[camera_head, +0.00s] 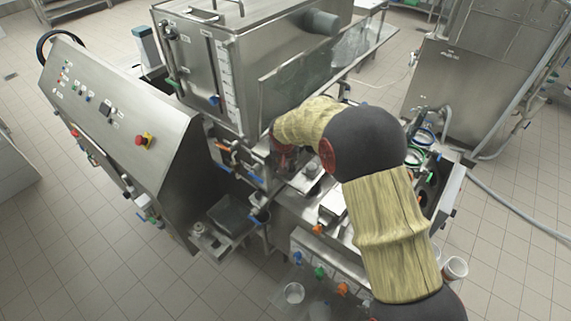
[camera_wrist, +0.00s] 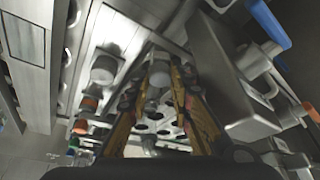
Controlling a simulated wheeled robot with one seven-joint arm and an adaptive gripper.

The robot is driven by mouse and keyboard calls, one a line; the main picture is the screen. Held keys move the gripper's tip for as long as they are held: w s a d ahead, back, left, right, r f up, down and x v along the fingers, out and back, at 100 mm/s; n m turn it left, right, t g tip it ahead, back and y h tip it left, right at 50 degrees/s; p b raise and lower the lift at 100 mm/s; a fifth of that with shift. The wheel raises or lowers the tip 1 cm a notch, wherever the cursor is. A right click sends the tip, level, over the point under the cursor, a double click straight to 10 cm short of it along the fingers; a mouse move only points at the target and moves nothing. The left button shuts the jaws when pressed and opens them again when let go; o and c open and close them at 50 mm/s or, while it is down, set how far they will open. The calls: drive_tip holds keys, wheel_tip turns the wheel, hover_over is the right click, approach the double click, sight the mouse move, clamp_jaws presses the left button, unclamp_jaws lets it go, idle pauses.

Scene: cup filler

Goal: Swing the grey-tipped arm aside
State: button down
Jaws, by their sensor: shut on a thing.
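In the wrist view my gripper (camera_wrist: 160,85) has its two yellow-orange fingers on either side of a small grey rounded tip (camera_wrist: 158,76), which I take for the end of the grey-tipped arm. The fingers are shut on it. The rest of that arm is mostly hidden behind the fingers and the gripper body. In the head view my gripper (camera_head: 283,155) is down at the machine below the big steel tank, largely covered by my own forearm, so the grip does not show there.
A steel tank (camera_head: 235,75) stands just behind my gripper. A slanted control panel (camera_head: 105,110) with a red stop button (camera_head: 144,139) is at left. In the wrist view a blue handle (camera_wrist: 268,22) and a grey knob (camera_wrist: 104,68) flank the fingers. Tiled floor is clear at lower left.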

drive_tip(key=c, duration=1.7)
unclamp_jaws()
drive_tip(key=shift+o, duration=0.6)
drive_tip(key=v, duration=1.2)
